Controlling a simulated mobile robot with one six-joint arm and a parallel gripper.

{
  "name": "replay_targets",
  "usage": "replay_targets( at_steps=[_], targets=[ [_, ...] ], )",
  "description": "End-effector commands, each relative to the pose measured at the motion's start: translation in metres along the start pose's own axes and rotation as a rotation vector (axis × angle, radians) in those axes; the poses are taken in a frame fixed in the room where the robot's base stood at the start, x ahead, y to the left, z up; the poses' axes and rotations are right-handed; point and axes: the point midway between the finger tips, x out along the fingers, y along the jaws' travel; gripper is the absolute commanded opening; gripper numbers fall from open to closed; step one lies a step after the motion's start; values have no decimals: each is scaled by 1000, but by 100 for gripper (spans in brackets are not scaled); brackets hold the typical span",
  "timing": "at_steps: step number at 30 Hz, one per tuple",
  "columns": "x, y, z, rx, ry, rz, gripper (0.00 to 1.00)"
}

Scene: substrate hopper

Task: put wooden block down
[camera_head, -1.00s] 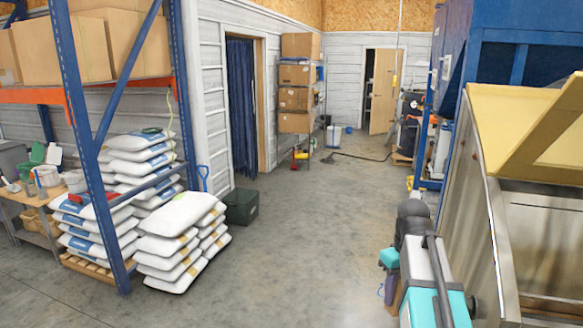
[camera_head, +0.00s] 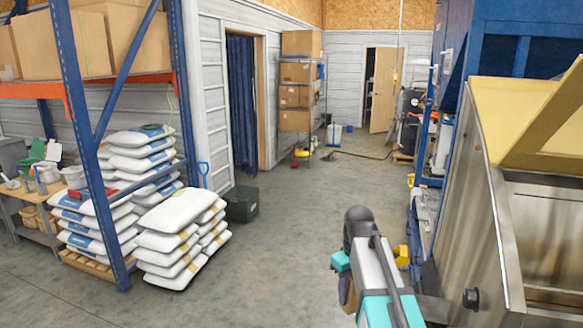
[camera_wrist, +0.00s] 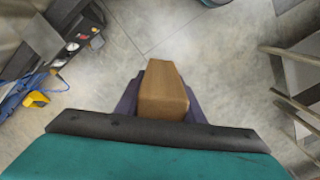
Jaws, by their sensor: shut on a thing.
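The wooden block (camera_wrist: 163,90) is light brown and sits between the two dark fingers of my gripper (camera_wrist: 160,98) in the wrist view. My gripper is shut on it and holds it above the grey concrete floor. In the head view my arm reaches forward at the lower right of centre. The block shows there only as a small brown part (camera_head: 349,297), mostly hidden by my arm. How high it is above the floor is hard to tell.
A steel hopper (camera_head: 470,215) with a yellow lid stands close on the right. Stacked white sacks (camera_head: 170,240) and a blue rack post (camera_head: 98,170) stand on the left. The floor (camera_head: 270,265) between is clear. Machine parts (camera_wrist: 60,45) show at the wrist view's upper left.

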Motion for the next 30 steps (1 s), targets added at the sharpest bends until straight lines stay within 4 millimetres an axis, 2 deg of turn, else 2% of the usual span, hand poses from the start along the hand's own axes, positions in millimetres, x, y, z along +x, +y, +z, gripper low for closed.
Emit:
replay_targets(
  at_steps=[1,18,24,30],
  targets=[
    [12,0,0,0,0,0,9],
    [77,0,0,0,0,0,9],
    [88,0,0,0,0,0,9],
    [90,0,0,0,0,0,9]
  ],
)
